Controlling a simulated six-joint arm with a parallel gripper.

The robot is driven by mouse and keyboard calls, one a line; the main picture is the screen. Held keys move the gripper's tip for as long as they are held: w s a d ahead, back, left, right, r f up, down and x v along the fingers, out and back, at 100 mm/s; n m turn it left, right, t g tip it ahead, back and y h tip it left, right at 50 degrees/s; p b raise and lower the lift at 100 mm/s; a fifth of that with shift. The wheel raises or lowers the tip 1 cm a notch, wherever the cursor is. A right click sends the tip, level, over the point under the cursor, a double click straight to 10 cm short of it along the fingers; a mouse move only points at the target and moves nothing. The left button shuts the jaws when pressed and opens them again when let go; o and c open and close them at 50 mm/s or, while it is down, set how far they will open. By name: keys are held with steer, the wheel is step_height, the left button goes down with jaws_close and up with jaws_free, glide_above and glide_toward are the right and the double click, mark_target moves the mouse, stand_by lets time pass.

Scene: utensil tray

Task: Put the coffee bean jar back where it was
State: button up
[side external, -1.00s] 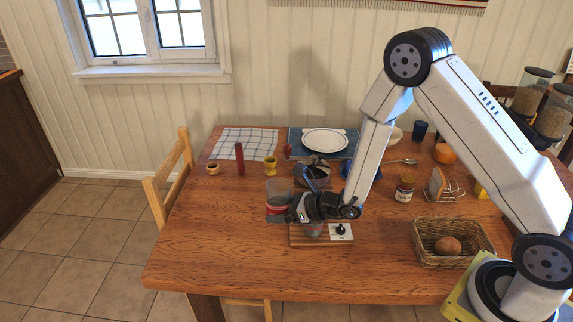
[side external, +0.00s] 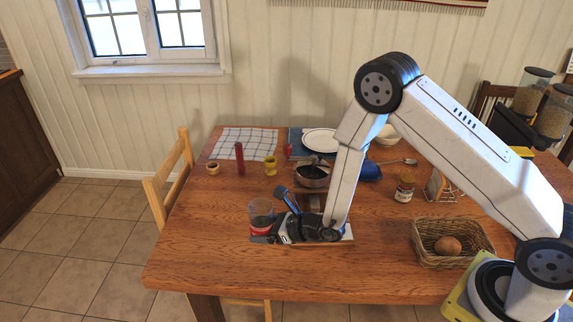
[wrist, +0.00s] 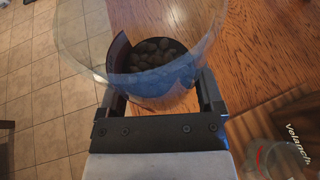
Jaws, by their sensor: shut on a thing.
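The coffee bean jar (side external: 260,210) is a clear open cylinder with a red band low on its side, at the front left of the table. In the wrist view the jar (wrist: 100,40) stands between my fingers, with dark beans (wrist: 155,55) visible inside. My gripper (side external: 262,236) reaches in low from the right and is shut around the jar's lower part. The jar looks upright. I cannot tell whether its base touches the table.
A wooden board (side external: 346,232) lies just right of the jar, mostly behind my arm. The wrist view shows its lettering and a clear glass vessel (wrist: 280,160). The table's front left is clear.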

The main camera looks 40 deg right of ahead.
steer(key=w+a+f, duration=0.1)
steer(key=w+f, duration=0.1)
steer(key=w, duration=0.3)
glide_above(238, 247)
step_height(238, 247, down, 6)
steer(key=shift+s+r, duration=0.1)
steer(key=shift+r, duration=0.05)
steer(key=shift+f, duration=0.2)
steer(key=shift+w+f, duration=0.15)
steer(key=shift+w, duration=0.05)
steer(key=shift+f, duration=1.5)
steer(key=shift+f, duration=0.15)
steer(key=o, duration=1.3)
